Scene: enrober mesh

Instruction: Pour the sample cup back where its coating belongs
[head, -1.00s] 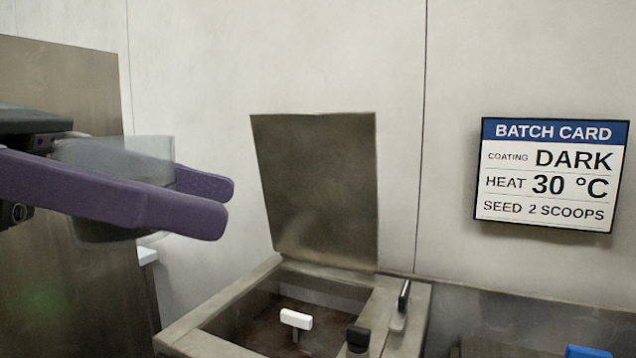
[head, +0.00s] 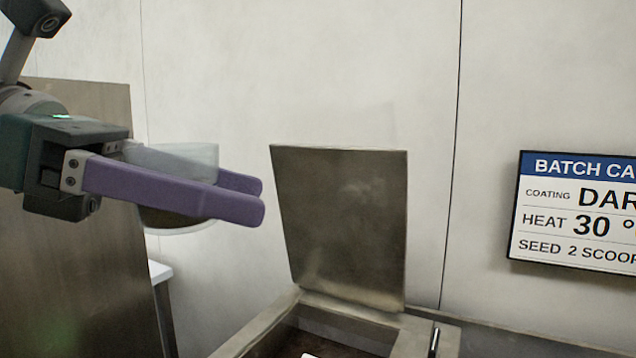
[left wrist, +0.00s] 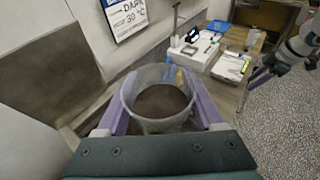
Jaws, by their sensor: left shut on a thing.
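My left gripper (head: 252,196) is shut on a clear sample cup (head: 180,160), one purple finger on each side. The cup is about upright and holds dark brown coating, which shows from above in the left wrist view (left wrist: 160,102). Gripper and cup hang in the air, left of and higher than an open tank (head: 262,322). The tank's metal lid (head: 345,230) stands raised. Only the tank's back part shows at the bottom of the head view, with something dark brown inside. A batch card (head: 575,225) on the wall reads coating dark, heat 30 °C.
A metal panel (head: 85,270) stands behind my left arm, with a white-topped surface (head: 158,272) beside it. The left wrist view shows a bench with a white device (left wrist: 193,54) and a blue tray (left wrist: 217,27). A robot arm (left wrist: 300,45) reaches in at its right edge.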

